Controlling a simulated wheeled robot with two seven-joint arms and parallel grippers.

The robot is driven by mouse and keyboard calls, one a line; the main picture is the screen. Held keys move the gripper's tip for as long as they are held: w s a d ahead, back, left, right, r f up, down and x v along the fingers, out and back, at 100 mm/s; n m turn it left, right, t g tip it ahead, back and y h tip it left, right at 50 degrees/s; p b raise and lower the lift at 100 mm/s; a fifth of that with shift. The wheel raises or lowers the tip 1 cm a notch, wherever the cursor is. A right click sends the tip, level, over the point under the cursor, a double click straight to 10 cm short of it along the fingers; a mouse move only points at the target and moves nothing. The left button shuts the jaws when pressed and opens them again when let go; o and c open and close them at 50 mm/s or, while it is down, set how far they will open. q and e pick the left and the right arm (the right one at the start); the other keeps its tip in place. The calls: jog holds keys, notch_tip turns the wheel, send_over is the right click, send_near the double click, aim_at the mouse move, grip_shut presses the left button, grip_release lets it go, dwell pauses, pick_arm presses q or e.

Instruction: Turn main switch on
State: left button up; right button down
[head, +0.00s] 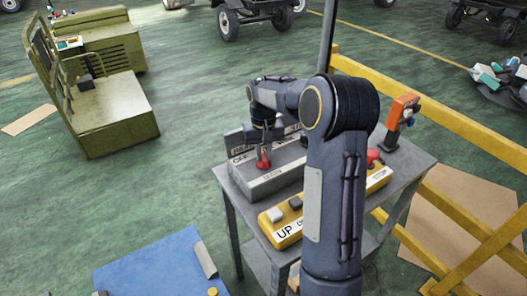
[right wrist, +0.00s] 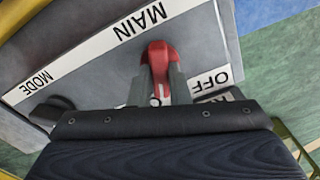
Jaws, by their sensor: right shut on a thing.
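The main switch is a red handle (head: 263,158) on a grey control box (head: 270,184) standing on the metal table. In the right wrist view the red handle (right wrist: 158,58) sits below the word MAIN, with the OFF label (right wrist: 210,82) to its right. Another label lies behind my fingers and is mostly hidden. My right gripper (head: 264,142) reaches down over the box, and its fingers are shut around the red handle. My arm hides part of the box. My left gripper is not in view.
A dark mode knob (right wrist: 52,108) is beside the switch. A yellow button box (head: 288,232) marked UP lies in front of the grey box. An orange device (head: 402,112) stands at the table's back right corner. A yellow railing (head: 440,100) runs behind the table.

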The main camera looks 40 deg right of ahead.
aim_at(263, 156)
jog(key=m, duration=0.4)
jog(key=shift+m, duration=0.4)
jog(key=shift+p, duration=0.3)
jog(key=c, duration=1.4)
grip_release()
jog(key=shift+o, duration=0.2)
notch_tip(263, 156, up, 8)
jog(key=shift+f+b, duration=0.1)
jog(key=shift+b, duration=0.3)
